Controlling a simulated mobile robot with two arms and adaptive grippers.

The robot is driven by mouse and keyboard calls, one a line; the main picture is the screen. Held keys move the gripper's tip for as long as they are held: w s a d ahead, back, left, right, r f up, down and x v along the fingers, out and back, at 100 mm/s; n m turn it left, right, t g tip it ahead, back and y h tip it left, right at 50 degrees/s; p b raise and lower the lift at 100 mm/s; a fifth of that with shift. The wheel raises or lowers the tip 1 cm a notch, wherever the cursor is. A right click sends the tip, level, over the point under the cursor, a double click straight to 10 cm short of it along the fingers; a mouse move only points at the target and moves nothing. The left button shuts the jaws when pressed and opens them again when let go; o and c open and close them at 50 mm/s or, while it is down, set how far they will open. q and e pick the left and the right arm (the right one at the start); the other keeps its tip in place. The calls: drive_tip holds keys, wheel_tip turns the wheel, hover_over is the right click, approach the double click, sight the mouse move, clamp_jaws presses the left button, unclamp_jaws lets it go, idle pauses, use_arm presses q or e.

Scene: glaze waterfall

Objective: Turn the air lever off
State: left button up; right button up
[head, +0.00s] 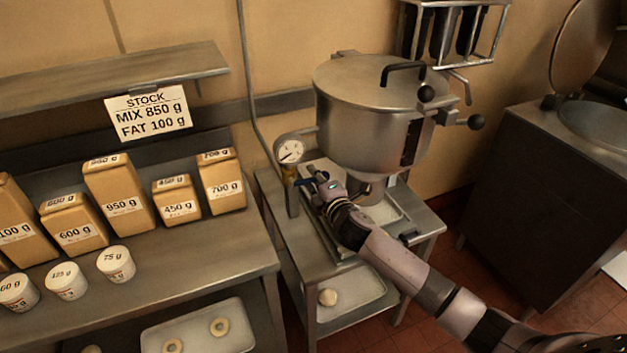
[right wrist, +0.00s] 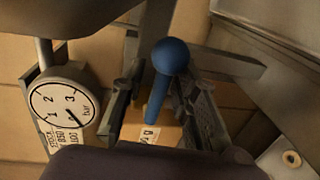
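The blue air lever, with a round ball knob, shows in the right wrist view (right wrist: 171,60). It stands between the two fingers of my right gripper (right wrist: 160,108), which are apart with space on both sides. In the head view my right gripper (head: 318,186) is at the valve below the pressure gauge (head: 290,150), and it partly hides the blue lever. My left gripper is in neither view.
A large steel kettle (head: 365,115) stands just above and right of my right gripper, on a steel stand (head: 268,190). Boxes with weight labels (head: 120,195) and small white tubs (head: 66,280) stand on the left counter (head: 200,265). A tray (head: 215,335) lies below.

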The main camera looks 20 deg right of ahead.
drive_tip(key=shift+o, duration=1.3)
drive_tip(key=shift+s, duration=0.1)
drive_tip(key=s+r, duration=0.1)
drive_tip(key=s, duration=1)
drive_tip(key=shift+s+d+r, duration=0.25)
drive_tip(key=shift+s+r, duration=0.05)
drive_tip(key=shift+s, duration=0.05)
